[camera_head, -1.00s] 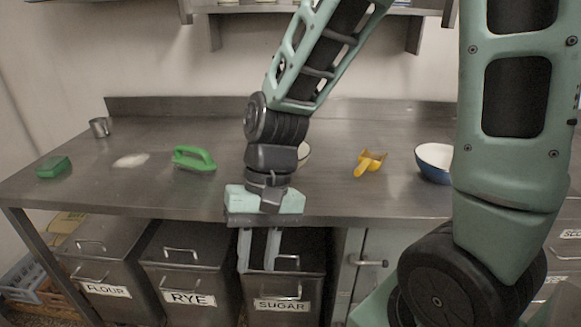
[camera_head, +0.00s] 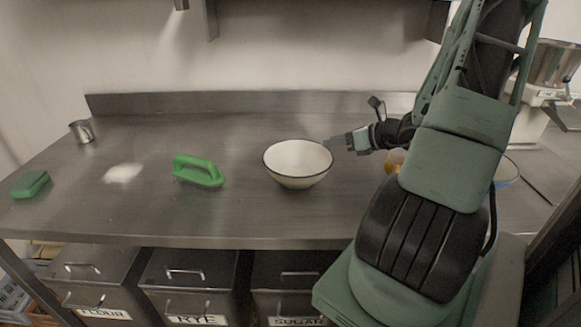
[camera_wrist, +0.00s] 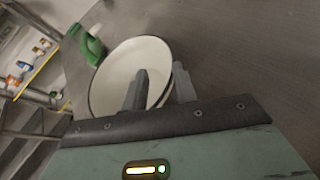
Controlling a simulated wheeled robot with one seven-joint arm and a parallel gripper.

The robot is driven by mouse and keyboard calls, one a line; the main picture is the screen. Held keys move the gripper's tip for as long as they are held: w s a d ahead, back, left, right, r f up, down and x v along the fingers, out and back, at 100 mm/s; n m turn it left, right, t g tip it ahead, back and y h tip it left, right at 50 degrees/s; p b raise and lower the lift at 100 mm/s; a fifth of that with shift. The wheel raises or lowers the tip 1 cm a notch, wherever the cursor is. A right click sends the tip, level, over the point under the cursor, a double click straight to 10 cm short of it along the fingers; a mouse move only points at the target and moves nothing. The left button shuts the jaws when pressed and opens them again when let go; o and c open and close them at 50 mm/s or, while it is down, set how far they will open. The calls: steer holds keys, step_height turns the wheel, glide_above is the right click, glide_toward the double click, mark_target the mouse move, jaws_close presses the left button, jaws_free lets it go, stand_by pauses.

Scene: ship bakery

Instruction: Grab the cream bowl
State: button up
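The cream bowl (camera_head: 297,163), with a dark rim, stands upright on the steel counter in the head view. My gripper (camera_head: 331,143) is at its right rim, pointing left. In the wrist view, the bowl (camera_wrist: 118,72) lies under the fingers of my gripper (camera_wrist: 160,84). The two fingers are apart, one over the bowl's inside and one beyond its rim. The rim appears to lie between them. I cannot tell whether either finger touches the bowl.
A green brush (camera_head: 198,171) lies left of the bowl. A metal cup (camera_head: 82,131), a green block (camera_head: 30,183) and a white powder patch (camera_head: 122,173) are farther left. A blue-rimmed bowl (camera_head: 507,171) is mostly hidden behind my arm. Counter (camera_head: 240,215) in front of the bowl is clear.

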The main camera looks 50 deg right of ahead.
steer(key=shift+m+h, duration=0.5)
steer(key=x, duration=0.4)
steer(key=p+x, duration=0.1)
steer(key=x, duration=0.1)
steer(key=shift+w+d+f, duration=0.2)
steer(key=shift+d+f, duration=0.2)
steer(key=shift+f, duration=0.05)
jaws_close()
